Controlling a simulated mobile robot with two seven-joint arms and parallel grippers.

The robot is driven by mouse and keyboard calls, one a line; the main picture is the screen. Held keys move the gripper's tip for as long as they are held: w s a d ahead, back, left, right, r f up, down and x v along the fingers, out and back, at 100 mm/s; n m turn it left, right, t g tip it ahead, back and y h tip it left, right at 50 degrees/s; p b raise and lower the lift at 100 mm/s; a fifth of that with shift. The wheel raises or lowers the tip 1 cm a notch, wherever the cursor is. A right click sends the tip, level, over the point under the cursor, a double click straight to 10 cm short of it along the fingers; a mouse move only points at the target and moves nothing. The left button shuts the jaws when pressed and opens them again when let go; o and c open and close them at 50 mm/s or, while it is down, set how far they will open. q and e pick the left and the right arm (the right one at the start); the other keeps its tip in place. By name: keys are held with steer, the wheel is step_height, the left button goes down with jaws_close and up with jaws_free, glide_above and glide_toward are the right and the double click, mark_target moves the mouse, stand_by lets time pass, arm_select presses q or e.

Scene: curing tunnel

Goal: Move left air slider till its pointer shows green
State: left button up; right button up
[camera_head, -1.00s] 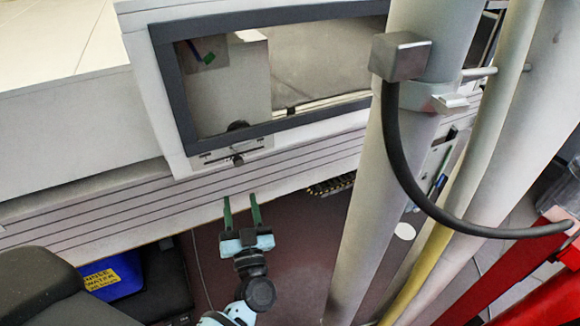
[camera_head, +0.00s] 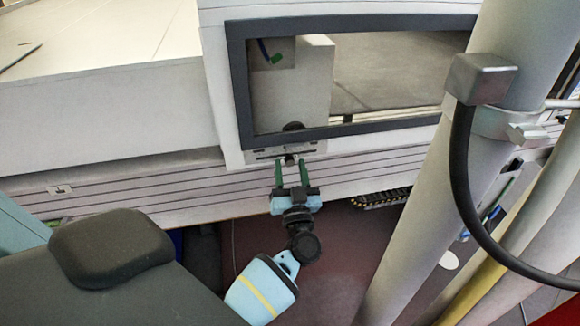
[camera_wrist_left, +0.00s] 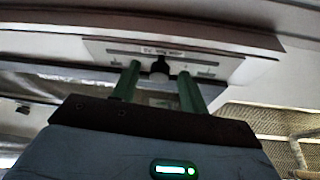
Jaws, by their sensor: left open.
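The left air slider is a pale slotted plate (camera_head: 262,156) with a small dark knob (camera_head: 289,160) below the window frame. It also shows in the left wrist view as a plate (camera_wrist_left: 205,66) with a black knob (camera_wrist_left: 160,66). My left gripper (camera_head: 290,165) is open. Its green fingertips stand on either side of the knob, with gaps visible in the wrist view (camera_wrist_left: 157,74). Contact is not visible. Behind the window, a small panel carries a blue and green mark (camera_head: 271,52), perhaps the pointer's gauge; its reading is too small to tell. My right gripper is out of view.
A dark window frame (camera_head: 240,95) surrounds the opening above the slider. A thick pale pipe (camera_head: 440,190) with a black cable (camera_head: 463,180) stands to the right. A ribbed ledge (camera_head: 130,192) runs below. Dark red floor is open beneath my gripper.

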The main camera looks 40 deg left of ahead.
arm_select(q)
steer(key=shift+w+a+r, duration=0.15)
steer(key=shift+w+a, duration=0.1)
steer(key=shift+c, duration=0.4)
jaws_close()
steer(key=shift+w+d, duration=1.2)
steer(key=shift+w, duration=0.2)
steer(key=shift+s, duration=0.1)
steer(key=shift+o, duration=0.4)
jaws_free()
